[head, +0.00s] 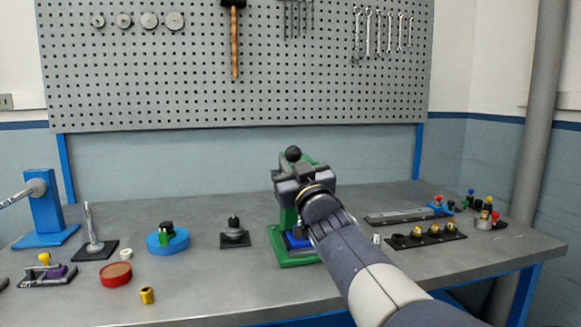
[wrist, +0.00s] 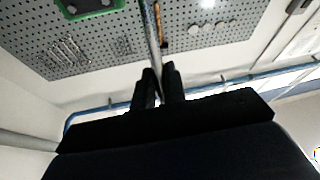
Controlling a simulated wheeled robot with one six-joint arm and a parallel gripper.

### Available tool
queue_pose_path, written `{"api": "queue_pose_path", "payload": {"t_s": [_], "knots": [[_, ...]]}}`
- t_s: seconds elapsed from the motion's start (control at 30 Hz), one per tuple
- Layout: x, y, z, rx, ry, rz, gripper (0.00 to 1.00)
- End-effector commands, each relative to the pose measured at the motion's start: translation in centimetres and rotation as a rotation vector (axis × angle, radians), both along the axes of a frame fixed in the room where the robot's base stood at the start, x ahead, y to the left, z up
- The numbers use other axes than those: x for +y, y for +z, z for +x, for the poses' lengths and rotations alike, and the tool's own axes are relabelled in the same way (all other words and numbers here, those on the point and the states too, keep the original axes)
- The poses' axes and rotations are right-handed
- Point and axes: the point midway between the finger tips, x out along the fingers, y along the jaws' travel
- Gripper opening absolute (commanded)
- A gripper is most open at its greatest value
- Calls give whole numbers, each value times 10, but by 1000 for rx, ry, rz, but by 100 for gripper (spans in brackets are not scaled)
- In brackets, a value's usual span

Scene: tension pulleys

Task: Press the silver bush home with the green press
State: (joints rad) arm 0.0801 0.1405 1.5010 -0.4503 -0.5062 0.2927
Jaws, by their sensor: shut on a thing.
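The green press (head: 286,219) stands on the bench in the middle of the head view, partly hidden behind my arm. A black ball knob (head: 293,153) shows above it. My gripper (head: 303,178) is in front of the press's upper part. In the wrist view my fingers (wrist: 157,88) are closed around a thin grey metal rod, which looks like the press lever (wrist: 150,38). A green part (wrist: 88,8) shows at that view's top edge. A blue piece (head: 297,240) sits low in the press. I cannot make out the silver bush in the press; my arm hides part of that area.
A blue lever press (head: 45,212) stands at far left. A blue round fixture (head: 168,241), red dish (head: 116,274), brass bush (head: 147,295) and black stand (head: 234,235) are left of the green press. A black rack (head: 427,236) lies right of my arm. The front middle bench is clear.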

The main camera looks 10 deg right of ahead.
Motion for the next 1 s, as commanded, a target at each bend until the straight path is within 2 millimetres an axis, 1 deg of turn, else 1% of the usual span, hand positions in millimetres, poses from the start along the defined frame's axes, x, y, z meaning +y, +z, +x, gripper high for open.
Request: {"api": "queue_pose_path", "payload": {"t_s": [0.03, 0.97, 1.0], "knots": [[1, -10, 2, 22, -1, -5, 0], [1, -12, 3, 26, 0, -7, 0], [1, -12, 3, 26, -1, -7, 15]]}}
